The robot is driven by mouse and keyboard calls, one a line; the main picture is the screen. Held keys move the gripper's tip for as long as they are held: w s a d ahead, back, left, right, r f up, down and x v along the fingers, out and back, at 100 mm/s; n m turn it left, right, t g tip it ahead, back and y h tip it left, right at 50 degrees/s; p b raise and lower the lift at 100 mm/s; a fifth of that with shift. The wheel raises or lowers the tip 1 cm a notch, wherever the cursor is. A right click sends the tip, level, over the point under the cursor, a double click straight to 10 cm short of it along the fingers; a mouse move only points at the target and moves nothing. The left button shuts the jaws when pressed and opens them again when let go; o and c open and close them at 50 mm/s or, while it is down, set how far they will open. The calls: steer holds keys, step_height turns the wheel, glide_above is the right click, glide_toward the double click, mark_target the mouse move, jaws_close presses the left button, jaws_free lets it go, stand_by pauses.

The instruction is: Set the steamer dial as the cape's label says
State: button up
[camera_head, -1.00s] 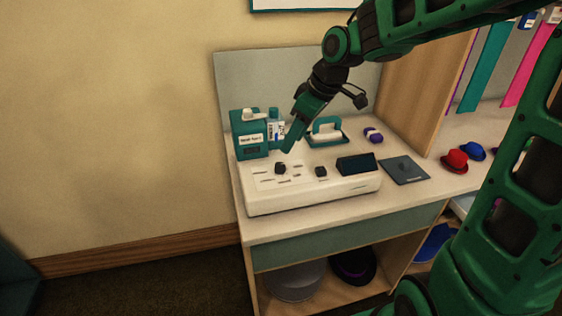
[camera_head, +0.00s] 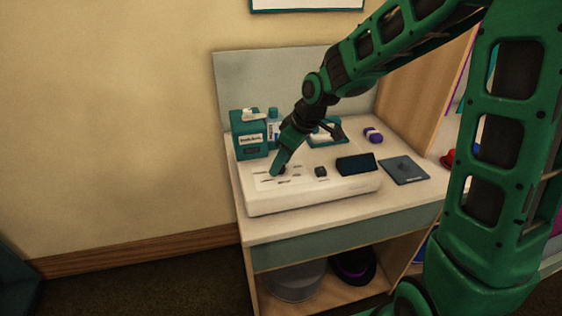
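The white steamer panel (camera_head: 310,196) sits on the counter's front part, with printed marks on its top. Its left dial, a dark knob seen a second ago, is now almost wholly hidden behind my fingertips. A second small dark knob (camera_head: 320,171) and a dark display (camera_head: 356,166) are on the panel's right half. My gripper (camera_head: 278,170) points down at the left dial's place; I cannot tell whether its fingers touch or grip the dial. The capes at the right are now mostly hidden by my arm, and no cape label is readable.
A teal bottle box (camera_head: 250,138) stands behind the panel's left end. A teal iron-like tool (camera_head: 322,130) is behind my gripper. A purple roll (camera_head: 373,135) and dark flat pad (camera_head: 404,170) lie to the right. A wooden side panel (camera_head: 425,95) bounds the counter.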

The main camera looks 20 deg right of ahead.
steer(key=c, duration=1)
